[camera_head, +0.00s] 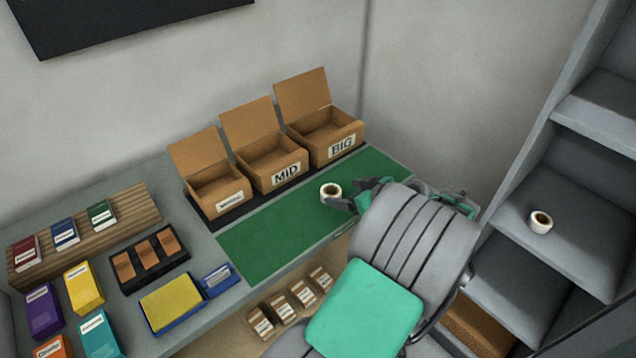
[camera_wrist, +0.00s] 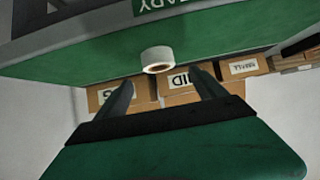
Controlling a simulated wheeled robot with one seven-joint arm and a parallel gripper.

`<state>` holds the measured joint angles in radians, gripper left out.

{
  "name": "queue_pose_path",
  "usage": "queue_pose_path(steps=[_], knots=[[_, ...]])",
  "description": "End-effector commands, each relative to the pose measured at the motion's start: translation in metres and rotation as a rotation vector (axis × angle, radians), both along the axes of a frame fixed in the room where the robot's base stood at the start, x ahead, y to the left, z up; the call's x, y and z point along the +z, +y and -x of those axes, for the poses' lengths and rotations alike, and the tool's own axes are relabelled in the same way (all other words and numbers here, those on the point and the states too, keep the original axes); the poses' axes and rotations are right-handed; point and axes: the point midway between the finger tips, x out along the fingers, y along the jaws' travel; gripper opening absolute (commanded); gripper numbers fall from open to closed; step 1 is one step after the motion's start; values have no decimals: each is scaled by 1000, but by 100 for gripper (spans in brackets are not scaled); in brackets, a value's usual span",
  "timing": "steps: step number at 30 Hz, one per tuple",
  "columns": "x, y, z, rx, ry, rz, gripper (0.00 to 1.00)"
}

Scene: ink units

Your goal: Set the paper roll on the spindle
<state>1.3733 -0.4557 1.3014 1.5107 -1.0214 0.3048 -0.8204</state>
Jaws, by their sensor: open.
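A white paper roll (camera_head: 331,191) with a tan core rests on the green mat (camera_head: 262,236), in front of the box marked BIG. It also shows in the wrist view (camera_wrist: 156,57). A second, similar roll (camera_head: 541,220) sits on a grey shelf at the right. My gripper (camera_head: 355,196) is open and empty just right of the roll on the mat. In the wrist view the roll lies ahead of and between the fingertips (camera_wrist: 161,79), apart from them. I cannot make out a spindle in either view.
Open cardboard boxes (camera_head: 272,163) stand behind the mat. A wooden rack (camera_head: 135,218), a black tray (camera_head: 117,250) and a blue tray with a yellow pad (camera_head: 171,303) are at left. Grey shelves (camera_head: 591,206) rise at right. The mat's left part is clear.

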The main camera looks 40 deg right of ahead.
Motion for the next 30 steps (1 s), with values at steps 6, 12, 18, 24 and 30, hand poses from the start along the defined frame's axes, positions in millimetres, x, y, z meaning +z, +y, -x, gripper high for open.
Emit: queue_pose_path(steps=[6,12,18,24,30], knots=[[-13,1,-18,-1,1,-3,81],[-32,5,-46,3,1,-4,81],[-46,4,-64,1,0,-1,81],[-46,4,-63,1,0,-1,77],[-46,4,-63,1,0,-1,61]])
